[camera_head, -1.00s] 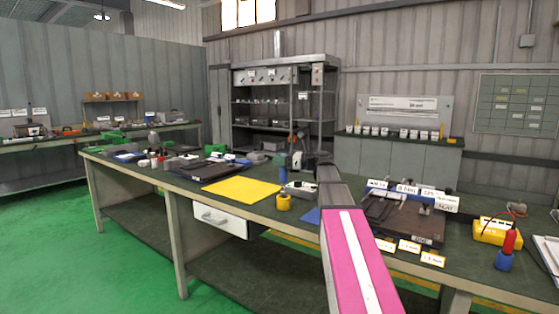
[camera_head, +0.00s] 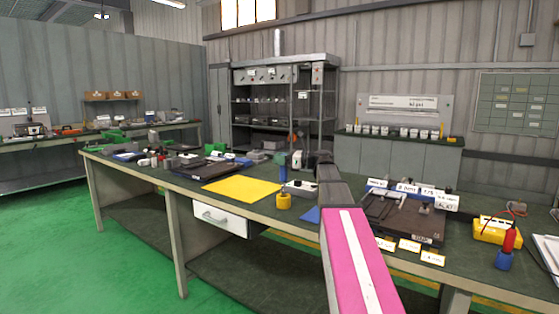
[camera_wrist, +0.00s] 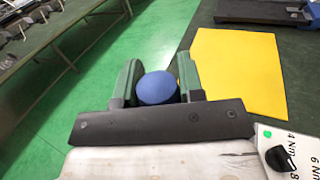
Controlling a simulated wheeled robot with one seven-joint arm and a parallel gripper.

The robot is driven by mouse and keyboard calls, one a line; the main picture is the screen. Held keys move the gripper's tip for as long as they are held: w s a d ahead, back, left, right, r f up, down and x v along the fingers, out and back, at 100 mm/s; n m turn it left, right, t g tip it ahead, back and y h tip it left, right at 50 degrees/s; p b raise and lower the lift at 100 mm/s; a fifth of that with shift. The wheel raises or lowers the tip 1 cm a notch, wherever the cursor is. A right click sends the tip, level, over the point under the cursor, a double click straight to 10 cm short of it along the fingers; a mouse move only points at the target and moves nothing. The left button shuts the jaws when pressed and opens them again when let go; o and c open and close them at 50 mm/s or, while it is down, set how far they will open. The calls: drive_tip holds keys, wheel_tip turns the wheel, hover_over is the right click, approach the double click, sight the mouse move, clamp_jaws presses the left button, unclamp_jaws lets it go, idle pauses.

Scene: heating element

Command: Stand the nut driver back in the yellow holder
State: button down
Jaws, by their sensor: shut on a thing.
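The nut driver has a blue handle (camera_head: 283,162), seen upright above the bench in the head view. My gripper (camera_wrist: 157,84) is shut on this handle; in the wrist view its round blue top (camera_wrist: 157,88) sits between the two green fingers. The yellow holder (camera_head: 283,202) stands on the bench directly below the driver in the head view. The driver's lower end is too small to tell whether it is inside the holder or just above it.
A yellow sheet (camera_head: 241,188) lies left of the holder and also shows in the wrist view (camera_wrist: 235,75). A grey box with a knob (camera_head: 301,189) stands close on the right. A dark fixture (camera_head: 400,222) and a red-handled tool in a blue holder (camera_head: 504,258) are farther right.

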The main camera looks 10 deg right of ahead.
drive_tip(key=shift+f, duration=3)
drive_tip(key=c, duration=0.7)
unclamp_jaws()
drive_tip(key=shift+o, duration=0.2)
drive_tip(key=shift+f, duration=0.1)
drive_tip(key=v, duration=1)
drive_tip(key=shift+s+d, duration=0.15)
drive_tip(key=shift+d, duration=0.25)
